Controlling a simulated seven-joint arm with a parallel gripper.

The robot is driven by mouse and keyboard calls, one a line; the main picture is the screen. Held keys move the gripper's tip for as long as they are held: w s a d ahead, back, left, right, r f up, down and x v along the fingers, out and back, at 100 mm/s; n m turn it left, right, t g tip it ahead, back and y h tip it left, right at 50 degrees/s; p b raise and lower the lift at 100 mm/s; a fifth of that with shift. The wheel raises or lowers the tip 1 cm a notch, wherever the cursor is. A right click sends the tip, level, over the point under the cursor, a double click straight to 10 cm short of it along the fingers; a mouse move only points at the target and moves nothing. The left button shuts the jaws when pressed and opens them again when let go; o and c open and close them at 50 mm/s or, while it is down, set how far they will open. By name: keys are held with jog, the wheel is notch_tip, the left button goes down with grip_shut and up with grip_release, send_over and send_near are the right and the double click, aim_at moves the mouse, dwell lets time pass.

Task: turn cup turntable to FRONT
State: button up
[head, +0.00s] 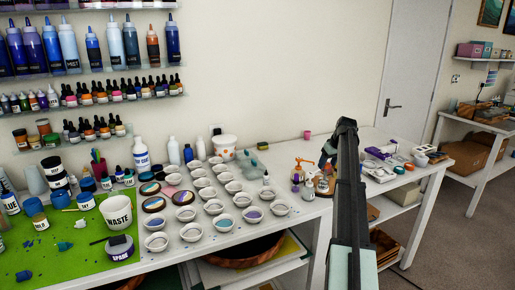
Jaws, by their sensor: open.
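I cannot make out the cup turntable for certain, or any FRONT mark. Several shallow white cups (213,206) stand in rows on the white table; some hold blue or violet resin. A cluster of small bottles with orange parts (308,188) stands at the table's right, partly behind my arm; whether it rests on a turntable I cannot tell. My arm rises from the bottom right and bends at the top. My gripper (325,165) hangs down on the far side, dark and small, beside this cluster. It is open and apart from the cups; its fingertips are hard to see.
A green mat (60,262) at left carries a WASTE cup (116,212) and jars. Wall shelves with bottles (110,90) are above. Bottles and a white tub (224,146) line the back. A second table stands at far right. The table front between cups and arm looks clear.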

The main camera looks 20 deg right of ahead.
jog(key=shift+a+r+m, duration=0.1)
jog(key=shift+m, duration=0.4)
jog(key=v, duration=1.4)
jog(key=w+a+f+n+y, duration=0.1)
jog(key=w+a, duration=0.3)
jog(key=a, duration=0.5)
jog(key=w+a+f+n+t+y, duration=0.1)
jog(key=w+a, duration=0.4)
jog(key=a, duration=0.5)
jog(key=w+a+f+n+t+y, duration=0.1)
jog(key=w+a, duration=0.4)
jog(key=a, duration=0.5)
jog(key=shift+w+a+f+y, duration=0.15)
jog(key=shift+w+f+y, duration=0.05)
jog(key=shift+f+y, duration=0.4)
